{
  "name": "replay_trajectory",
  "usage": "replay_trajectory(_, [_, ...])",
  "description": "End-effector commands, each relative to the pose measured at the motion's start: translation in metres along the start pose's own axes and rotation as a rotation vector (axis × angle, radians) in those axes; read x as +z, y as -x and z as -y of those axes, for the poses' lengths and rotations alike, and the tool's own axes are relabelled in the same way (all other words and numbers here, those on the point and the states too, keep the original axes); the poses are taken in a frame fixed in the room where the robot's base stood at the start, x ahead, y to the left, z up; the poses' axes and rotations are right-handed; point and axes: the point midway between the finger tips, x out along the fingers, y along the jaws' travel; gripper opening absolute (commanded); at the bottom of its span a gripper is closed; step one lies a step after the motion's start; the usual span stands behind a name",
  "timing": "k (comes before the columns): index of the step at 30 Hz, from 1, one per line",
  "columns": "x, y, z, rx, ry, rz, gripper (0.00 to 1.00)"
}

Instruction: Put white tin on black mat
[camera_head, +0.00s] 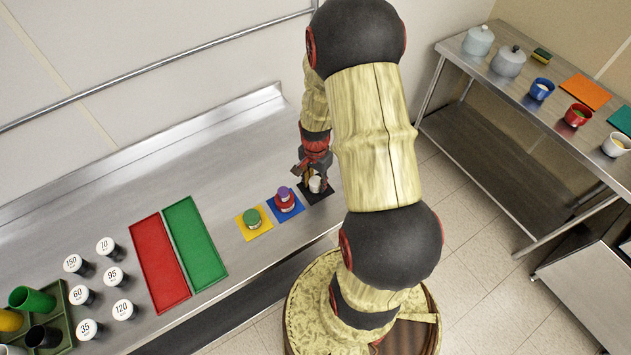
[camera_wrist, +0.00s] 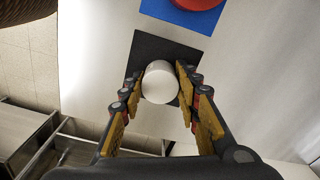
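The white tin (camera_wrist: 158,84) stands upright over the black mat (camera_wrist: 150,47), between my gripper's two fingers. In the head view the tin (camera_head: 315,185) shows as a small white cylinder at the black mat (camera_head: 318,195), by the bench's right end. My gripper (camera_wrist: 161,88) has a finger against each side of the tin and appears shut on it. In the head view my gripper (camera_head: 311,178) reaches down over the mat. The tin's base is hidden, so I cannot tell whether it touches the mat.
A red tin with a purple lid (camera_head: 284,196) stands on a blue mat (camera_head: 285,213) left of the black mat. A green-lidded tin (camera_head: 252,217) stands on a yellow mat (camera_head: 257,232). Red (camera_head: 160,265) and green (camera_head: 195,245) trays lie further left, with several numbered jars beyond.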

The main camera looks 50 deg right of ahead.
Motion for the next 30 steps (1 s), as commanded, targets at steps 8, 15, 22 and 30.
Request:
replay_trajectory(8, [0.000, 0.001, 0.000, 0.000, 0.000, 0.000, 0.49])
replay_trajectory(15, [0.000, 0.001, 0.000, 0.000, 0.000, 0.000, 0.50])
replay_trajectory(22, [-0.001, 0.015, 0.001, -0.003, 0.000, -0.003, 0.50])
replay_trajectory(30, [-0.001, 0.070, 0.001, -0.004, 0.000, -0.004, 0.50])
